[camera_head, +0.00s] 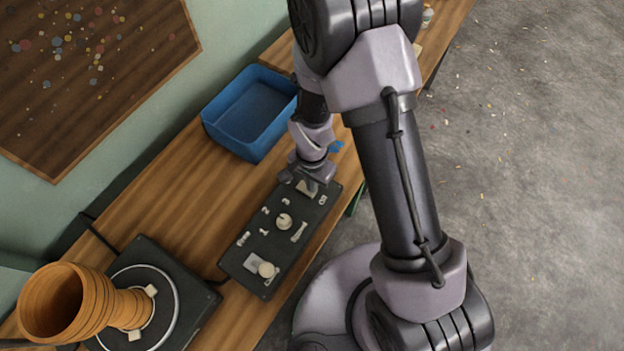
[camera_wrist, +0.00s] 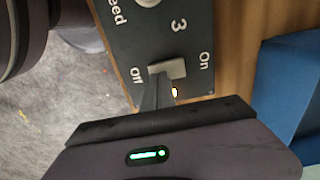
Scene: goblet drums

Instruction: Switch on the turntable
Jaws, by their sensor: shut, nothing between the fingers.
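The dark control box (camera_head: 262,262) lies on the wooden bench, with knobs and white markings. Its light grey switch (camera_wrist: 168,69) sits between the words "Off" and "On" in the wrist view. Which way it is set I cannot tell. In the head view my gripper (camera_head: 312,182) is over the box's far end. The turntable (camera_head: 195,299) at lower left carries a wooden goblet drum (camera_head: 100,304), its foot between pale clamps.
A blue open bin (camera_head: 242,139) stands on the bench (camera_head: 170,210) just beyond the control box; its side shows at right in the wrist view (camera_wrist: 290,85). A paint-spotted brown board (camera_head: 90,80) hangs on the wall. Open floor (camera_head: 530,180) lies to the right.

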